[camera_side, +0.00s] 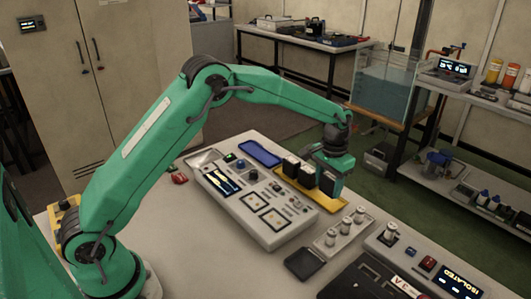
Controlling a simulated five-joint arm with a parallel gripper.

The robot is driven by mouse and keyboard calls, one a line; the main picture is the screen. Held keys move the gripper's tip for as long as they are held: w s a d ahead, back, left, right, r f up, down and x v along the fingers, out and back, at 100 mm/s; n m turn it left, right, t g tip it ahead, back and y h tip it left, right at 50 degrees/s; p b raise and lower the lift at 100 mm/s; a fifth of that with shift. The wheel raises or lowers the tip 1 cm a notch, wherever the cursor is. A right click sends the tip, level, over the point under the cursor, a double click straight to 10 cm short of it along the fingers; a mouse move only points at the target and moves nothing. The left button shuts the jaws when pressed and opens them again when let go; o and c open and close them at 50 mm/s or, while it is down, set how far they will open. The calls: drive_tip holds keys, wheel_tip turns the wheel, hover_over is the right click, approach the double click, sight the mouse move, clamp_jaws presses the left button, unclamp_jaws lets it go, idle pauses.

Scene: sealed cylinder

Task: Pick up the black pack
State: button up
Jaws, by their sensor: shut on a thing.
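Several black packs stand in a row on a yellow tray (340,206) toward the right side of the bench. One pack (290,166) is at the left end of the row and another (306,176) is beside it. My gripper (334,178) reaches down over the right end of the row and is shut on the black pack (326,184) there. The fingers partly hide this pack. I cannot tell whether its base touches the tray.
A control panel (262,226) lies left of the yellow tray, with an empty blue tray (260,153) behind. In front are a plate with metal knobs (345,232), a small black tray (304,263) and a unit marked "ISOLATED" (455,283).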

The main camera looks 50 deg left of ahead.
drive_tip(key=s+d+r, duration=0.5)
drive_tip(key=d, duration=0.1)
drive_tip(key=shift+d, duration=0.4)
idle(0.3)
drive_tip(key=s+r, duration=0.2)
drive_tip(key=s, duration=0.7)
drive_tip(key=s+a+r, duration=0.1)
drive_tip(key=s+r, duration=0.1)
drive_tip(key=s, duration=0.8)
drive_tip(key=shift+n, duration=0.3)
drive_tip(key=shift+a, duration=0.1)
drive_tip(key=w+a+f, duration=0.2)
drive_tip(key=a, duration=0.1)
drive_tip(key=w+a+f, duration=0.2)
drive_tip(key=a, duration=0.1)
drive_tip(key=w+a+f, duration=0.2)
drive_tip(key=w+a, duration=0.1)
drive_tip(key=shift+f, duration=2.4)
drive_tip(key=shift+f, duration=0.25)
